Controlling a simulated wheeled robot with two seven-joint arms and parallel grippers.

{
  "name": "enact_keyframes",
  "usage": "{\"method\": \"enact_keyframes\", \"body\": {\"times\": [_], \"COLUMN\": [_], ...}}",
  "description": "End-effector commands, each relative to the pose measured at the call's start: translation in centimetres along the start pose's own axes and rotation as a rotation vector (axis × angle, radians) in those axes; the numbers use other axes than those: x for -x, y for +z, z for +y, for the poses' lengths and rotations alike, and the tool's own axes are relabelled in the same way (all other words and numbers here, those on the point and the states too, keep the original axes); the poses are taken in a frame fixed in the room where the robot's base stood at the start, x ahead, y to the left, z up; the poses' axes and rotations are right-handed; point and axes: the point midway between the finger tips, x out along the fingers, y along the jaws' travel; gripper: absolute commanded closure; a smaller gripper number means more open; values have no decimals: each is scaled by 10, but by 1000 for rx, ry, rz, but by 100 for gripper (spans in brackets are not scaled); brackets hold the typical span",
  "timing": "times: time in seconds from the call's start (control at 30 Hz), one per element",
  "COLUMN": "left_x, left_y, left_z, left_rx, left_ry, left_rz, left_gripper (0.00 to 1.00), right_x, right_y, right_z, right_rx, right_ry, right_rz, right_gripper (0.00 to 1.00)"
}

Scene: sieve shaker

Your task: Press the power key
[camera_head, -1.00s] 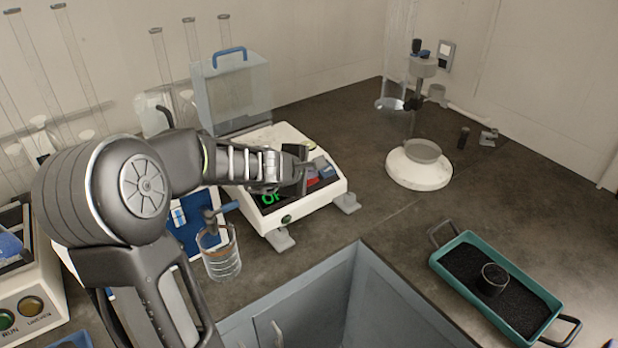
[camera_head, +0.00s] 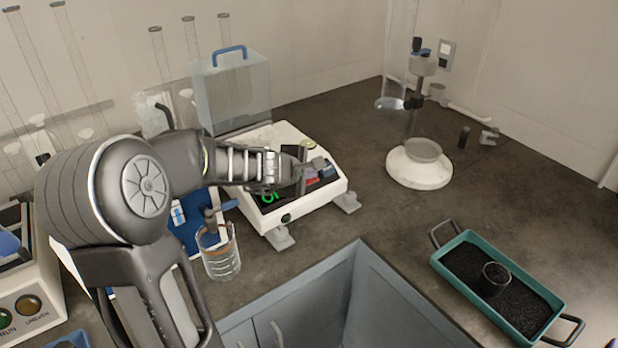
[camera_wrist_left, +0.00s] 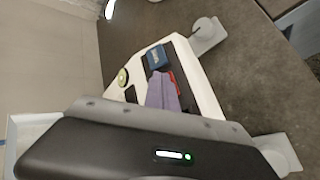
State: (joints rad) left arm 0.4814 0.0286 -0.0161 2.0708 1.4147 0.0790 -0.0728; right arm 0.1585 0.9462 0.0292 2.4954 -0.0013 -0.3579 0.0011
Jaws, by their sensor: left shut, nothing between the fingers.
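A white instrument (camera_head: 322,199) with a dark sloped key panel stands on the bench; it also shows in the wrist view (camera_wrist_left: 205,88). A blue key (camera_head: 328,170) and a red key (camera_head: 312,182) sit on the panel; the wrist view shows the blue key (camera_wrist_left: 158,57) and red key (camera_wrist_left: 176,85). I cannot read which is the power key. My left gripper (camera_head: 304,170) is shut and empty. Its fingertips (camera_wrist_left: 164,92) are over the panel beside the red key; contact is unclear. My right gripper is out of view.
A glass beaker (camera_head: 219,254) stands close below my left arm. A clear box with a blue handle (camera_head: 231,88) stands behind the instrument. A teal tray (camera_head: 505,325) of dark grains lies at the right. The bench between tray and instrument is clear.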

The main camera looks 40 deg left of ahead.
Motion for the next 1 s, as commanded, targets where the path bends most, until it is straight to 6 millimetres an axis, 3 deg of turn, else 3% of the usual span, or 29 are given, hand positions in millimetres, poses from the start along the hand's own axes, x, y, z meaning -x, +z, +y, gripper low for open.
{"method": "enact_keyframes", "body": {"times": [1.0], "left_x": [-2], "left_y": [-1], "left_z": [0], "left_rx": [0], "left_ry": [1], "left_rz": [0], "left_gripper": [100], "right_x": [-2], "right_y": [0], "right_z": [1], "right_rx": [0], "right_ry": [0], "right_rz": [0], "right_gripper": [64]}}
